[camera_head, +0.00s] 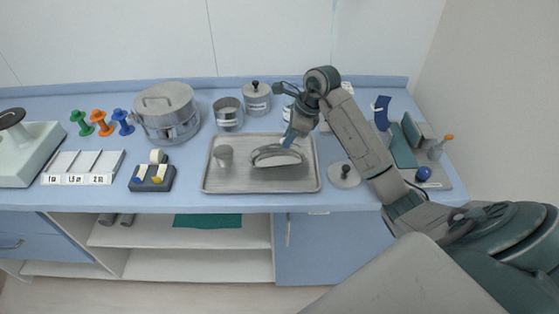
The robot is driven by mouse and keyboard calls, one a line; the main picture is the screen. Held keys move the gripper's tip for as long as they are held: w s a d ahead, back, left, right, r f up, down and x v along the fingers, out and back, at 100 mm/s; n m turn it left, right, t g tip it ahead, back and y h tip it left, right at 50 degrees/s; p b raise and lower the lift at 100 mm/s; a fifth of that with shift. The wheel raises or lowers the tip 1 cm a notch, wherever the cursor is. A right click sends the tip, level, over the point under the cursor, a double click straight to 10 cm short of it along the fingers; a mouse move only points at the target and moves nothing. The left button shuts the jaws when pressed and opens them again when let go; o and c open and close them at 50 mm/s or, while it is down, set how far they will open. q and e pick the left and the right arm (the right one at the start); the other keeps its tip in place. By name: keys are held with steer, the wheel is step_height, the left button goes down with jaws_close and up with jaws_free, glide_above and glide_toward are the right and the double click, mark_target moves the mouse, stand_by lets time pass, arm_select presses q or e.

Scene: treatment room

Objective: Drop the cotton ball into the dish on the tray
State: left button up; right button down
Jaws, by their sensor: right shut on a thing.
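The metal tray (235,188) lies on the blue counter in the middle. A kidney-shaped metal dish (277,159) sits on its right half, and a small metal cup (223,156) stands on its left half. My right gripper (289,142) reaches in from the right and points down over the back right of the dish. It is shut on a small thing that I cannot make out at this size. I cannot pick out the cotton ball; the fingers may hide it. My left gripper is not in view.
Behind the tray stand an open metal canister (228,113), a lidded jar (257,97) and a large lidded pot (167,112). A round knobbed lid (344,175) lies right of the tray. A dark block (152,178) with rolls is left of it. The counter's front edge is close.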

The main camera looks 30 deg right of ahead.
steer(key=shift+a, duration=0.1)
steer(key=c, duration=1.2)
jaws_free()
steer(key=shift+c, duration=0.2)
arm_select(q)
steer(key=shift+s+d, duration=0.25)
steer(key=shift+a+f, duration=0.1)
arm_select(e)
steer(key=shift+r, duration=0.2)
steer(key=shift+d+r, duration=0.2)
steer(key=shift+r, duration=0.15)
arm_select(q)
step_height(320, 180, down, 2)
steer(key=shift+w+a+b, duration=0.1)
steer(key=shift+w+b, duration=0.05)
steer(key=shift+b, duration=0.95)
arm_select(e)
steer(key=v, duration=0.9)
steer(key=shift+r, duration=0.35)
